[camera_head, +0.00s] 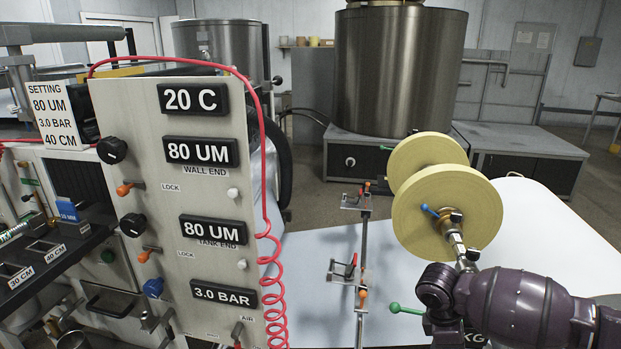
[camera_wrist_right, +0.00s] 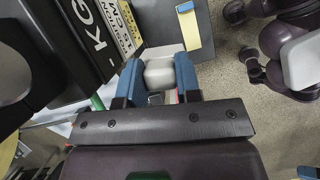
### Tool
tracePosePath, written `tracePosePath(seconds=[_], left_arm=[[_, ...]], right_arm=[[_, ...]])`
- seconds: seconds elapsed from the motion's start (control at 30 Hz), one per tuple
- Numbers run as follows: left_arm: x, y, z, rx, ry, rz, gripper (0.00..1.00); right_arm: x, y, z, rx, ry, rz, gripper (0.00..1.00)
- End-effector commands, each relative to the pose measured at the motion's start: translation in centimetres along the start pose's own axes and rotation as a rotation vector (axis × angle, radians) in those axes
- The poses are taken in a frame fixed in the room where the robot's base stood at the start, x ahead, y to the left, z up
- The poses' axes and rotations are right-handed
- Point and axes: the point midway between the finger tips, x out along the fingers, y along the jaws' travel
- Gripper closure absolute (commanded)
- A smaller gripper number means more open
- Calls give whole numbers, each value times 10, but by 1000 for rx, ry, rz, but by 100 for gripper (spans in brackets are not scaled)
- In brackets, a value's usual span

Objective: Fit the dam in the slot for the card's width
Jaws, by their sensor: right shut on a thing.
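My right gripper (camera_wrist_right: 158,82) has blue fingers and is shut on a pale grey rounded object (camera_wrist_right: 158,74); I cannot tell whether this is the dam. In the head view my right arm comes in at the lower right and its fingers are not visible. The setting card (camera_head: 60,118) at the left reads 80 UM, 3.0 BAR, 40 CM. A dark rack (camera_head: 60,245) below it has slots labelled 30 CM and 40 CM, both looking empty. A blue piece (camera_head: 68,211) stands farther back in the rack, its label too small to read surely. My left gripper is out of view.
A control panel (camera_head: 205,270) with displays, knobs and a red coiled hose stands right of the rack. Yellow rolls (camera_head: 446,212) stand above a white surface (camera_head: 545,225). A black KG display (camera_wrist_right: 75,35) and a yellow-and-blue strip (camera_wrist_right: 189,25) lie near my right gripper.

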Motion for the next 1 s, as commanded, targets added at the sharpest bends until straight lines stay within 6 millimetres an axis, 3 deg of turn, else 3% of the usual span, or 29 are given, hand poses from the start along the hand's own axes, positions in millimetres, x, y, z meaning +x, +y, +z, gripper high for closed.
tracePosePath(seconds=[0.27,0.57,0.87,1.0], left_arm=[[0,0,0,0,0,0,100],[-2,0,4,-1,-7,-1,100],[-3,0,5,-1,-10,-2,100],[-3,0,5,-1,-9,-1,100]], right_arm=[[-4,-22,-7,352,0,-148,100],[-27,-48,-18,720,2,-299,100],[-74,-73,-30,1040,4,-432,100],[-111,-82,-35,1105,7,-456,100]])
